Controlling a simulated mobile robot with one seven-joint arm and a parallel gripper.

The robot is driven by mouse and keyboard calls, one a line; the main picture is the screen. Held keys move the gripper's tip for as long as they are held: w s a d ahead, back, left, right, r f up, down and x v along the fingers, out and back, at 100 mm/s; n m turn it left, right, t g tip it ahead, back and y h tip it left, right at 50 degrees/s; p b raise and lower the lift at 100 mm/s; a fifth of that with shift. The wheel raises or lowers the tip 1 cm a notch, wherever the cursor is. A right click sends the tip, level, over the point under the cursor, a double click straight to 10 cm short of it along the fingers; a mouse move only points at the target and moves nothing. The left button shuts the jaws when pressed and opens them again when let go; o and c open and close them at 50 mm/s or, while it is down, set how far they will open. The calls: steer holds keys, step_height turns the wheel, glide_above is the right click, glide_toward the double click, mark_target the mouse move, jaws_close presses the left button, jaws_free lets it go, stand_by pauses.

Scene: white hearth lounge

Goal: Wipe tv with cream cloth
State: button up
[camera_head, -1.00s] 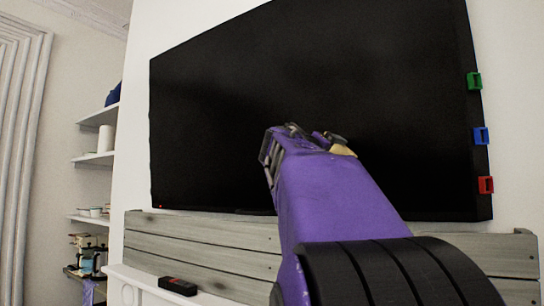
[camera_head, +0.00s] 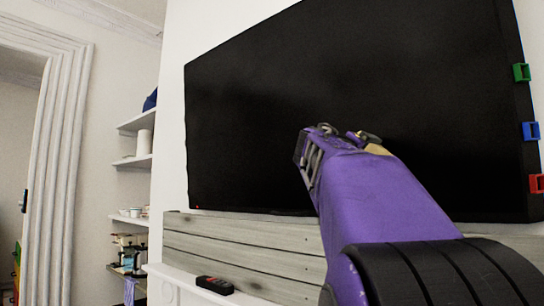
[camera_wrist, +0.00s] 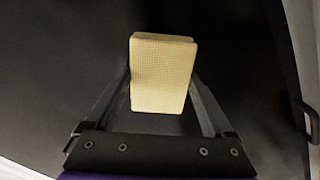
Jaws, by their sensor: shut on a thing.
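The tv (camera_head: 270,110) is a large black screen on the white wall, filling the middle and right of the head view. Its dark surface also fills most of the wrist view (camera_wrist: 50,90). The cream cloth (camera_wrist: 162,75) is a folded block between the two fingers of my gripper (camera_wrist: 162,90), which is shut on it. In the head view my purple arm reaches up in front of the screen, and only a small bit of the cloth (camera_head: 377,149) shows past it. I cannot tell whether the cloth touches the screen.
Green (camera_head: 521,72), blue (camera_head: 530,131) and red (camera_head: 536,184) clips sit on the tv's right edge. A grey plank panel (camera_head: 240,245) runs below the screen. A black remote (camera_head: 214,285) lies on the white ledge. Shelves with small items stand left, beside a white door frame (camera_head: 55,170).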

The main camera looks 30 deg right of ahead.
steer(key=w+a+p, duration=0.1)
steer(key=w+a, duration=0.2)
steer(key=w, duration=0.6)
steer(key=shift+w+a, duration=0.25)
steer(key=shift+a, duration=0.15)
stand_by(0.5)
steer(key=shift+b+v, duration=0.5)
steer(key=shift+v, duration=2.5)
steer(key=v, duration=0.3)
